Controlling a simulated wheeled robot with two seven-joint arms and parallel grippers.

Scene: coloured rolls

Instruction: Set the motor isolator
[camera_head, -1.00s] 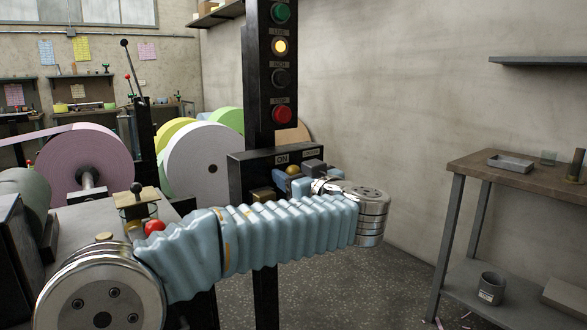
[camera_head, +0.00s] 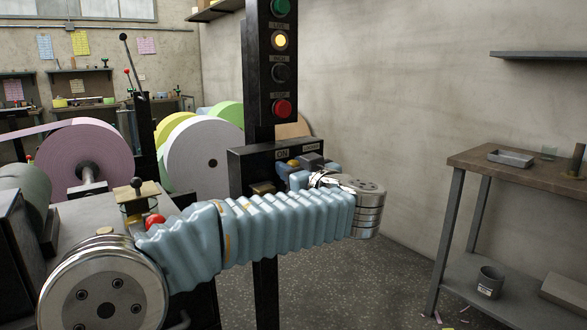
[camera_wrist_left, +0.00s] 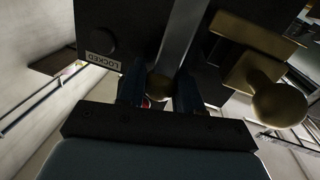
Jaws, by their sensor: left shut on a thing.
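The motor isolator is a black box (camera_head: 242,176) on the dark post, with an ON label at its top. In the left wrist view its dark face (camera_wrist_left: 103,22) carries a LOCKED label. A grey bar (camera_wrist_left: 181,38) runs across that face towards my fingers. My left gripper (camera_wrist_left: 158,88) is shut on the isolator handle (camera_wrist_left: 159,87), a small rounded end between the fingers. In the head view my left gripper (camera_head: 296,176) is at the box's front, partly hidden by my wrist. A brass part with a round knob (camera_wrist_left: 278,103) sits beside the fingers. My right gripper is not in view.
Above the box, the post carries a green, a lit yellow, a dark and a red button (camera_head: 281,108). Large paper rolls (camera_head: 205,160) and a red ball knob (camera_head: 155,220) stand left. A workbench (camera_head: 515,165) is right, with open floor between.

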